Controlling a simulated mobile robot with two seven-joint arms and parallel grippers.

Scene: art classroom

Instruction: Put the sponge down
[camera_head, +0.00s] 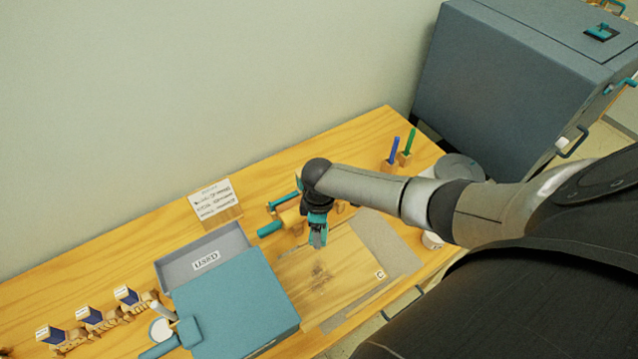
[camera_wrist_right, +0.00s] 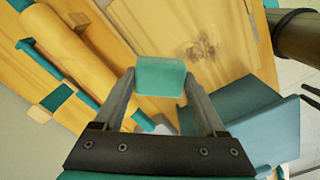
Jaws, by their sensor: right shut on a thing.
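The teal sponge (camera_wrist_right: 160,76) is a small block with rounded corners, between the two fingertips of my right gripper (camera_wrist_right: 161,92) in the right wrist view. The fingers are shut on its sides. In the head view my right gripper (camera_head: 318,238) points down over the far part of a wooden board (camera_head: 345,268) marked C. The board has a dark smudge near its middle, which also shows in the right wrist view (camera_wrist_right: 203,47). The sponge is hard to make out in the head view, and its height above the board cannot be told. My left gripper is not in view.
A roller with teal handles (camera_head: 270,228) lies behind the board. A teal box (camera_head: 240,312) and a labelled grey tray (camera_head: 170,272) stand left of it. Grey surface (camera_head: 398,248) shows right of the board. Pen holders (camera_head: 404,159) stand at the back right.

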